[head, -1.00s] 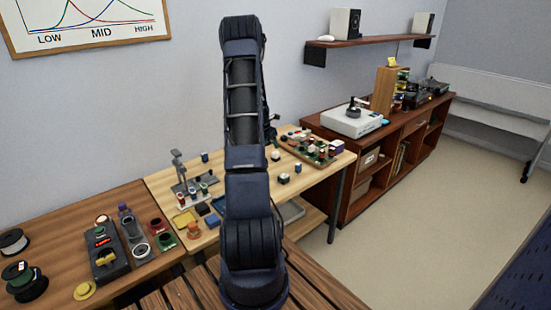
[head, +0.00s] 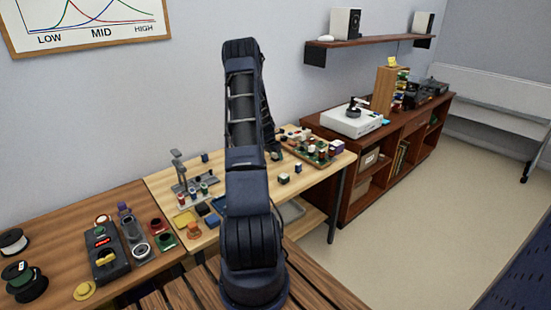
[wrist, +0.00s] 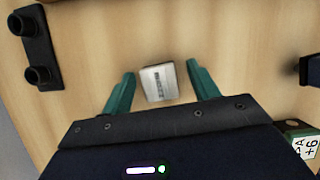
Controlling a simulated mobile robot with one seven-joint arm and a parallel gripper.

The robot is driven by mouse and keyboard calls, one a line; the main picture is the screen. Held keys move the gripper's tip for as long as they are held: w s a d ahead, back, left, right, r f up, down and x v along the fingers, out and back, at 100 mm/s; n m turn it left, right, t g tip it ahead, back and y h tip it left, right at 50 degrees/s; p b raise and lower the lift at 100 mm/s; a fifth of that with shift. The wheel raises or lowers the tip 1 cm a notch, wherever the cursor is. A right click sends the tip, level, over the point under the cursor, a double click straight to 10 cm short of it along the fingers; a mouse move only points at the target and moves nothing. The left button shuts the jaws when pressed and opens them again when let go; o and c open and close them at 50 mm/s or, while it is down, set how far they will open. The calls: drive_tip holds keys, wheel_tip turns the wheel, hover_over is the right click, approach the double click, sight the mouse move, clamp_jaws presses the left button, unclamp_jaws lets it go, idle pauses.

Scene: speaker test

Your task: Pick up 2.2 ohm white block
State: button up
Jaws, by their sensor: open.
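In the wrist view a small white block (wrist: 159,82) with dark print on its face lies on the pale wood table, slightly turned. The print is too blurred to read as 2.2 ohm. My gripper (wrist: 162,74) is open, with one green finger on each side of the block. A gap shows on both sides, so the fingers do not appear to touch it. In the head view my arm hides most of the gripper. Small white blocks, one at the table's front (head: 284,179), show there, but I cannot tell which one is between my fingers.
In the wrist view a dark fixture with two round posts (wrist: 36,45) is at upper left, a dark part (wrist: 310,70) at right, and a marked white-and-green block (wrist: 303,145) at lower right. In the head view a tray of parts (head: 318,150) stands on the table's right.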

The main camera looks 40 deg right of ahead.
drive_tip(key=shift+f, duration=0.2)
drive_tip(key=c, duration=1.1)
